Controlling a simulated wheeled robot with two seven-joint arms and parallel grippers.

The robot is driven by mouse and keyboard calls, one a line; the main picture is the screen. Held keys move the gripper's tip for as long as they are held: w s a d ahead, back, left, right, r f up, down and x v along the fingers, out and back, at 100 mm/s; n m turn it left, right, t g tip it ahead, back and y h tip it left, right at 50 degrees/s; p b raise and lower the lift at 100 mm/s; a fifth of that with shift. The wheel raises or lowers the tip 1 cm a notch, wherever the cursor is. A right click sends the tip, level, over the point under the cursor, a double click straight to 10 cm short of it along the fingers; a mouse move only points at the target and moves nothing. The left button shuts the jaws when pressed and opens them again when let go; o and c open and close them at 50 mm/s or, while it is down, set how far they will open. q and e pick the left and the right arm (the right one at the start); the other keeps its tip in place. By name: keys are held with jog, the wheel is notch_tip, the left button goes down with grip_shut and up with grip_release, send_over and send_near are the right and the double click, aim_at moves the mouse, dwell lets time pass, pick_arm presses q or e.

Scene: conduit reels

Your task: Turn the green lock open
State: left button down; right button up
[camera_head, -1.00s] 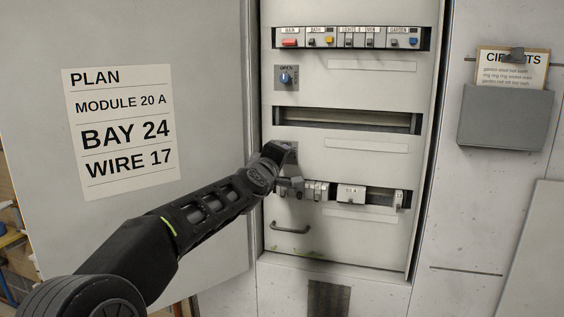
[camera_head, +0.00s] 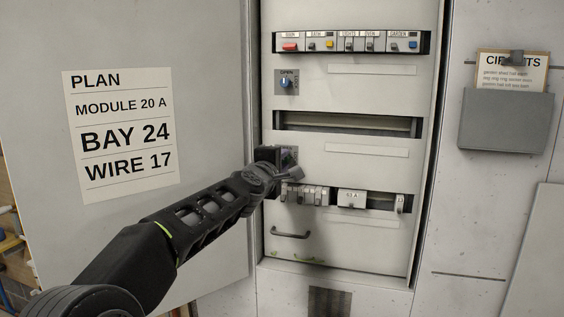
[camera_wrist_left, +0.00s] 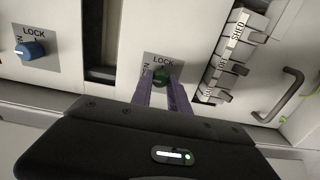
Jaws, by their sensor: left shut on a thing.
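The green lock (camera_wrist_left: 161,72) is a small round knob on a grey plate marked LOCK on the cabinet front, seen in the left wrist view. My left gripper (camera_wrist_left: 161,86) has its two purple fingers on either side of the knob, shut on it. In the head view my left gripper (camera_head: 287,165) is at the lower lock plate and hides the green knob. I cannot tell which way the green knob points. My right gripper is not in view.
A blue lock knob (camera_head: 286,82) sits higher on the cabinet. Breaker rows run along the top (camera_head: 350,42) and just below my gripper (camera_head: 350,198). A curved handle (camera_head: 290,233) is below. The open door with a plan sheet (camera_head: 122,132) stands left.

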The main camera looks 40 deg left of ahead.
pick_arm(q)
jog(key=c, duration=1.3)
grip_release()
jog(key=shift+o, duration=0.2)
jog(key=shift+s, duration=0.15)
jog(key=v, duration=0.7)
jog(key=shift+s, duration=0.25)
